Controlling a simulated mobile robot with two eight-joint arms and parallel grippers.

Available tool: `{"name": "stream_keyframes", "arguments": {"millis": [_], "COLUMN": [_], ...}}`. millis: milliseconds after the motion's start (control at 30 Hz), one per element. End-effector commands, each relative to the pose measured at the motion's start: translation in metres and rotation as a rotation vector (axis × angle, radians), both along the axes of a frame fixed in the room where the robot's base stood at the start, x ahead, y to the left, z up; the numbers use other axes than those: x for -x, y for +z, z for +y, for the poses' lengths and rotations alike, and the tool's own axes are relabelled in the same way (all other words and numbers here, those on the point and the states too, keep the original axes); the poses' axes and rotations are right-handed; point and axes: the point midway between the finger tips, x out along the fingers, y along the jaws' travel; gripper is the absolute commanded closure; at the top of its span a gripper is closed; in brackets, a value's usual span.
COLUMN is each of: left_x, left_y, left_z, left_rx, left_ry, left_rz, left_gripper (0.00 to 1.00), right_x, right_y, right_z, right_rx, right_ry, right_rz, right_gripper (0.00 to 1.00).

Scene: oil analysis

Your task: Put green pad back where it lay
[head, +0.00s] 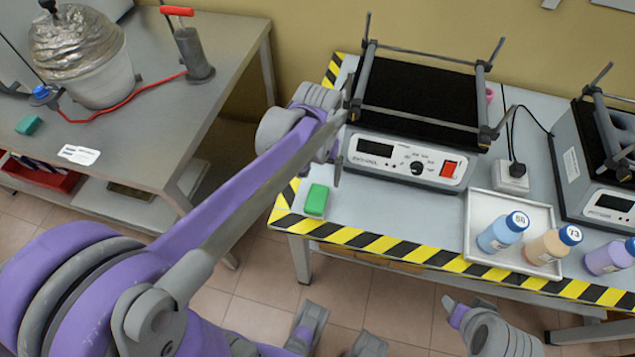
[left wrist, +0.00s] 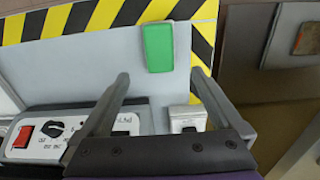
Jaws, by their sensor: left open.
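A green pad (head: 316,200) lies flat on the front left part of the light table (head: 400,212), close to the yellow-black edge tape. My left gripper (head: 341,135) is over the same table, beside the left shaker and farther back than the pad. In the left wrist view the left gripper (left wrist: 161,77) has its fingers spread wide with nothing between them. The green pad (left wrist: 158,47) shows beyond the fingertips, apart from them.
A shaker (head: 408,158) stands close to the gripper. A white tray (head: 480,208) holds bottles at the right; another shaker (head: 590,150) is beyond. The grey table (head: 165,65) at left bears a foil-covered vessel (head: 80,55) and another green piece (head: 28,124). A gap separates the tables.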

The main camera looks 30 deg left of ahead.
Motion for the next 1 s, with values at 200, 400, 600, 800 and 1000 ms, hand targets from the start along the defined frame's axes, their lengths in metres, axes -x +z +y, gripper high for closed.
{"name": "stream_keyframes", "arguments": {"millis": [200,400,600,800,1000], "left_x": [0.001,0.034,0.088,0.12,0.127], "left_y": [0.023,0.023,0.007,-0.013,-0.018], "left_z": [0.0,-0.011,-0.026,-0.033,-0.035], "left_rx": [-0.001,-0.01,-0.03,-0.047,-0.052], "left_ry": [-0.002,-0.055,-0.152,-0.216,-0.234], "left_rz": [-0.003,-0.097,-0.275,-0.398,-0.432], "left_gripper": [0.0,0.0,0.0,0.0,0.0], "right_x": [0.0,0.0,0.0,0.0,0.0], "right_y": [0.004,0.004,0.004,0.004,0.004], "right_z": [0.0,0.0,0.0,0.0,0.0], "right_rx": [0.0,0.0,0.0,0.0,0.0], "right_ry": [0.0,0.0,0.0,0.0,0.0], "right_rz": [-0.001,-0.001,-0.001,-0.001,-0.001], "right_gripper": [0.5,0.5,0.5,0.5,0.5]}}
